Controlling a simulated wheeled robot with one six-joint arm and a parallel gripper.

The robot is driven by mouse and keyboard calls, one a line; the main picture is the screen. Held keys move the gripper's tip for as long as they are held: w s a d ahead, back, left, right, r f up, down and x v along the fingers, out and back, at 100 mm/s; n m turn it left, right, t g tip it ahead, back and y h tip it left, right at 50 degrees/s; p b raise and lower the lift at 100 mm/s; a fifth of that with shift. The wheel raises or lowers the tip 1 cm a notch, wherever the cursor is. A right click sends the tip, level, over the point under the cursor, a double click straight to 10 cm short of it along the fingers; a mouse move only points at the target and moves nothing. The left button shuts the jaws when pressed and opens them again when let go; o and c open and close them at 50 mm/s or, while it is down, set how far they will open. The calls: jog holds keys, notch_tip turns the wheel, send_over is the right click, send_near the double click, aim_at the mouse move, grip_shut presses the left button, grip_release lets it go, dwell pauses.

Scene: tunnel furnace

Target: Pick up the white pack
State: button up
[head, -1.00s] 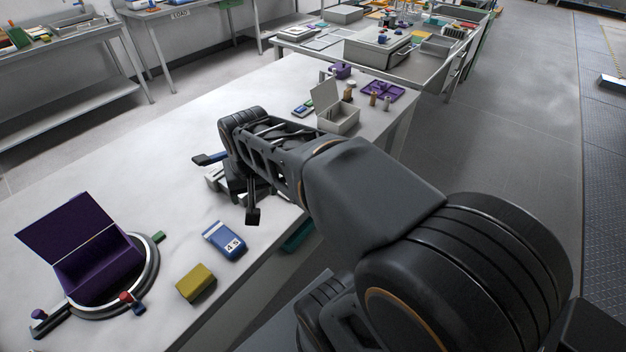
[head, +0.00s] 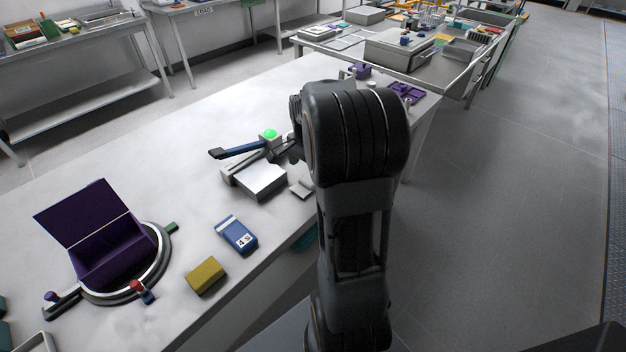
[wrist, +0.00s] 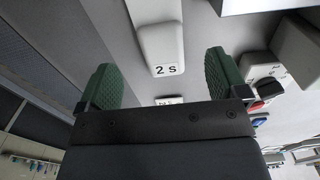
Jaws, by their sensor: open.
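The white pack (wrist: 160,42), with a black "2 S" mark on its end, shows at the top middle of the wrist view. A small pale piece at the bench edge in the head view (head: 302,188) may be this pack; I cannot be sure. My gripper (wrist: 160,65) is open, its two green ribbed fingers apart on either side of the pack's marked end in the picture. I see no contact. In the head view my arm hides most of the gripper. A second small label (wrist: 169,101) is partly hidden by the gripper body.
A device with a silver plate (head: 262,179), dark lever (head: 237,150) and green light (head: 269,133) stands close by. Left of it are a blue "45" pack (head: 236,233), yellow block (head: 206,275) and open purple box (head: 108,250). A red switch (wrist: 258,106) shows right.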

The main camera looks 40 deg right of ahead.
aim_at(308, 180)
jog(key=shift+d+f, duration=0.15)
jog(key=shift+f, duration=2.85)
jog(key=c, duration=1)
jog(key=shift+r, duration=0.1)
jog(key=shift+c, duration=0.2)
